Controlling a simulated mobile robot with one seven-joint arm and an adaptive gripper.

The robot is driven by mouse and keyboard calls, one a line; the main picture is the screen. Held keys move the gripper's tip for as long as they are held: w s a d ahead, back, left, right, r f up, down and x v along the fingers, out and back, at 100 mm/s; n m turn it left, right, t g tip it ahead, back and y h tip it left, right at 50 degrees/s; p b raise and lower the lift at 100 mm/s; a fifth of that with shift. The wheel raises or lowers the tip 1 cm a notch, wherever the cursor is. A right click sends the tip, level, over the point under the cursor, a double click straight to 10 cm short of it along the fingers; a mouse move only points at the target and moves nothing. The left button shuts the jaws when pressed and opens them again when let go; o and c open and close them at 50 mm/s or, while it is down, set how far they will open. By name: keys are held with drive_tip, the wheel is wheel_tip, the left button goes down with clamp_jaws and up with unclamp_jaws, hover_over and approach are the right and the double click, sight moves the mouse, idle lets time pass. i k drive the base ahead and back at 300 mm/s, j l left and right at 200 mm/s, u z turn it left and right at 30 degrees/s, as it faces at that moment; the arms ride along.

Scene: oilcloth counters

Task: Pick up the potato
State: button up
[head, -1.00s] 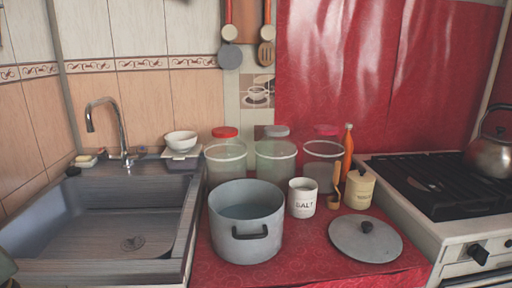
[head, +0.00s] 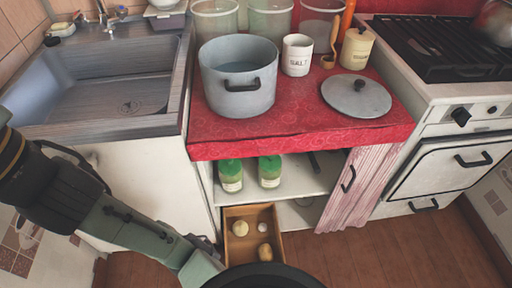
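The most potato-like thing is a brownish-yellow oval (head: 265,252) in the near part of an open wooden drawer or box (head: 281,245), low under the counter in the head view. A pale yellow round thing (head: 240,228) and a small white thing (head: 262,226) lie farther back in it. My arm reaches in from the left and down to the drawer's left side. Dark parts that look like my gripper (head: 207,245) show just left of the drawer, apart from the oval. Its fingers are not clear, so I cannot tell if it is open.
Two green-topped bottles (head: 230,175) stand on the shelf above the drawer. The red-covered counter (head: 300,130) holds a grey pot (head: 240,80), a salt jar (head: 297,55) and a lid (head: 356,96). A pinkish curtain (head: 350,190) hangs to the right. The wooden floor (head: 410,245) is clear.

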sight(265, 252)
drive_tip(key=l+u, duration=0.2)
drive_tip(key=l, duration=0.25)
drive_tip(key=k+l+u, duration=0.2)
drive_tip(key=l, duration=0.3)
drive_tip(key=k+l+u, duration=0.45)
drive_tip(key=k+l, duration=0.05)
drive_tip(key=l, duration=0.1)
